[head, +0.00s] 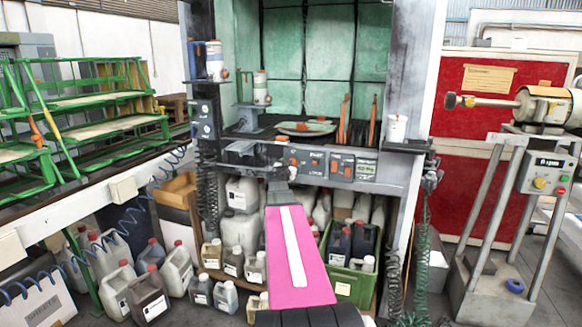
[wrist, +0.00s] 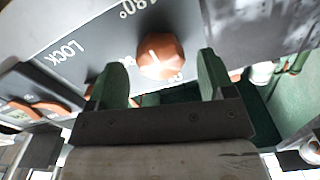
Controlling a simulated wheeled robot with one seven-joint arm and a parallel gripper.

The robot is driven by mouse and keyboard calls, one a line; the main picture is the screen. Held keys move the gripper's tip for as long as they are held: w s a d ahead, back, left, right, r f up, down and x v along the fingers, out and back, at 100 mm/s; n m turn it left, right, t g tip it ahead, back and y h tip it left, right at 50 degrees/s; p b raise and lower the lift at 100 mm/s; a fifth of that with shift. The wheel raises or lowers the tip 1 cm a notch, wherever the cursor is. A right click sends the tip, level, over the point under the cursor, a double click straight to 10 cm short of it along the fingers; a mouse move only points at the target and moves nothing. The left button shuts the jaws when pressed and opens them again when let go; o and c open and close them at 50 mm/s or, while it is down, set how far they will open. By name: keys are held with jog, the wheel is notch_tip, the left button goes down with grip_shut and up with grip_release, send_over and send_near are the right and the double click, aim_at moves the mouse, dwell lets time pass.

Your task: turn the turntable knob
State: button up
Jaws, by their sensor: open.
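The orange faceted knob (wrist: 162,55) is in the upper middle of the wrist view, on a grey panel (wrist: 80,40) lettered "LOCK" and "180°". A light pointer line marks its face. My gripper (wrist: 162,68) is open, with its two green fingers to the left and right of the knob and a visible gap on each side. I cannot tell whether the fingertips reach past the knob's face. In the head view my gripper (head: 283,172) is small at the control panel under the booth, at the end of my pink arm, and partly hides the panel there.
The round turntable plate (head: 305,128) lies in the booth above the panel. Other orange controls (head: 342,165) sit to the right on the panel. Jugs (head: 240,235) and a green crate (head: 350,280) stand below. Coiled hoses (head: 207,190) hang at the sides.

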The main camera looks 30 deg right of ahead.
jog(key=v, duration=0.9)
jog(key=shift+s+a, duration=0.25)
jog(key=shift+s, duration=0.1)
jog(key=s+a+f+n+g+y, duration=0.2)
jog(key=s+a+f+g+y, duration=0.1)
jog(key=a+f, duration=0.5)
jog(key=s+a+f+n+g+y, duration=0.2)
jog(key=s+a+f+g, duration=0.15)
jog(key=a+f, duration=0.5)
jog(key=s+a+f+n+g+y, duration=0.2)
jog(key=s+a+f+n+y, duration=0.2)
jog(key=a, duration=0.5)
jog(key=s+a+f+n+g+y, duration=0.3)
jog(key=s+a+f, duration=0.4)
jog(key=a, duration=0.3)
jog(key=shift+a+f+n+y, duration=0.3)
jog(key=shift+f+n+y, duration=0.15)
jog(key=shift+n+y, duration=0.35)
jog(key=shift+d, duration=0.1)
